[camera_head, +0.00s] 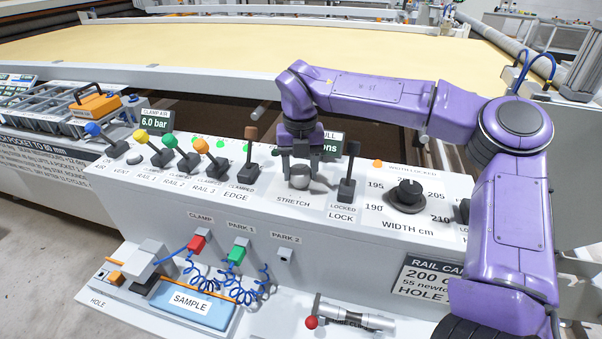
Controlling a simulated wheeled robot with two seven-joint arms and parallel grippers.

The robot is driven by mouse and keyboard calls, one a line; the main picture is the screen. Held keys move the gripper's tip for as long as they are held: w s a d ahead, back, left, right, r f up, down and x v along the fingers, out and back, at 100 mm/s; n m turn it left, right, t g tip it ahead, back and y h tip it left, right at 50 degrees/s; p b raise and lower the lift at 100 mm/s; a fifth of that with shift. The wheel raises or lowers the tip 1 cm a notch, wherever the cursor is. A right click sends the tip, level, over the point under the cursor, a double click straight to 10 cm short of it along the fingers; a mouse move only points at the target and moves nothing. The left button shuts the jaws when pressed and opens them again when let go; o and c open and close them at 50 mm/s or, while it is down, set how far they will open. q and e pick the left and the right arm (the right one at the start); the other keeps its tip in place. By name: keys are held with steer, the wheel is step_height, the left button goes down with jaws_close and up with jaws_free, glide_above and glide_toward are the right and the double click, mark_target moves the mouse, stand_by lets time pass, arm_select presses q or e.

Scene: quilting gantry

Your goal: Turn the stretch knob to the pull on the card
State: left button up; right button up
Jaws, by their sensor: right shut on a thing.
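The stretch knob (299,178) is a round grey knob on the sloping panel, just above the STRETCH label. My right gripper (299,170) points down over it and is shut on it, its fingers on either side. A dark pull display (331,143) stands behind the gripper. My gripper hides most of it, and only the ends of its words show. The rail card (434,281) is on the front face at the lower right. It reads 200 and 55 newtons, partly cut off by my right arm. My left gripper is not in view.
The lock lever (349,172) stands close to the right of the knob, and the edge lever (249,160) to its left. The black width knob (407,195) is further right. Several coloured levers line the panel's left. A red-ended tool (352,317) lies on the lower shelf.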

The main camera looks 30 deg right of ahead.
mark_target(300, 169)
steer(key=shift+w+m+b, duration=0.1)
steer(key=shift+m+b, duration=0.5)
steer(key=shift+m, duration=0.6)
steer(key=shift+r, duration=0.1)
steer(key=o, duration=1)
steer(key=shift+o, duration=0.2)
step_height(300, 169, up, 10)
steer(key=shift+r+p, duration=0.2)
steer(key=shift+p, duration=0.15)
